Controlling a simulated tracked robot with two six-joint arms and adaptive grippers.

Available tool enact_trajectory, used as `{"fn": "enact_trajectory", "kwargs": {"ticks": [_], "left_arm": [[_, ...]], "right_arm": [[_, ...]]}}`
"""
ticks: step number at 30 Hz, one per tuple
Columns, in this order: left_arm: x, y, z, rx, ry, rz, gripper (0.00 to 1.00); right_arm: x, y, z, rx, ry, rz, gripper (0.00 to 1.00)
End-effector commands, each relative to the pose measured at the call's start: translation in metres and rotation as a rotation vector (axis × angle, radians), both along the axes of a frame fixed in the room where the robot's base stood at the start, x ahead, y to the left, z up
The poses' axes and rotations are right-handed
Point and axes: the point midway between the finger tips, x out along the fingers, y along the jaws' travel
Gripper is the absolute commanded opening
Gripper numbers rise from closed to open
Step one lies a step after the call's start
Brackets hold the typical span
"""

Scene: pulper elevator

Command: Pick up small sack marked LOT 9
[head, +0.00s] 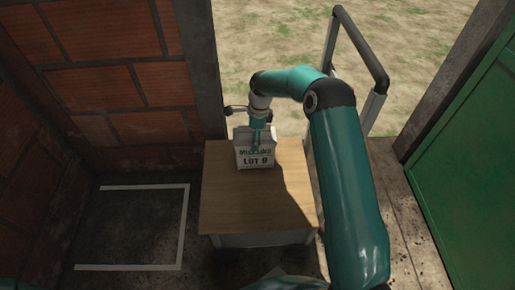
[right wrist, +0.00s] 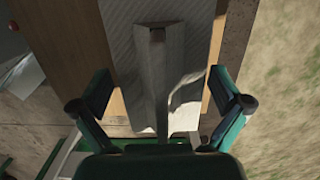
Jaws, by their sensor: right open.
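The small pale sack marked LOT 9 (head: 254,158) stands upright on a wooden-topped table, its dark lettering facing me in the head view. My right gripper (head: 259,121) is above the sack's top, with one finger hanging in front of the sack's upper face. In the right wrist view my right gripper (right wrist: 162,88) is open, with its two fingers wide apart. A pale grey ridged shape, seemingly the sack's top (right wrist: 157,65), lies between them, with gaps on both sides. I cannot tell how deep the fingers reach. My left gripper is not in view.
The wooden table (head: 230,205) has bare room in front of the sack. A brick wall (head: 105,60) stands left. A white floor outline (head: 185,225) lies left of the table. A metal rail (head: 352,40) and green door (head: 465,160) are on the right.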

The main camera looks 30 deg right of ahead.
Motion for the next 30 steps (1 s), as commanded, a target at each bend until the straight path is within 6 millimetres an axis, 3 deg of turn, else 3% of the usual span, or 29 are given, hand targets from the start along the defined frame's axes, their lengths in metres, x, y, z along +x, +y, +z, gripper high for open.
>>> {"fn": "enact_trajectory", "kwargs": {"ticks": [3, 17, 26, 30], "left_arm": [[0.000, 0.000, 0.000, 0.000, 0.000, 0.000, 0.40], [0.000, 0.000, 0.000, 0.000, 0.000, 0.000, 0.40], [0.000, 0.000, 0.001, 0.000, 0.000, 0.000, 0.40], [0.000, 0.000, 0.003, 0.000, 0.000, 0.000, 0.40]], "right_arm": [[0.000, 0.000, 0.001, 0.000, 0.000, 0.000, 0.97], [-0.001, 0.000, 0.000, 0.001, 0.002, -0.002, 0.20], [0.000, -0.001, 0.004, 0.000, -0.001, -0.002, 0.19], [0.001, -0.001, 0.015, -0.001, -0.005, -0.003, 0.19]]}}
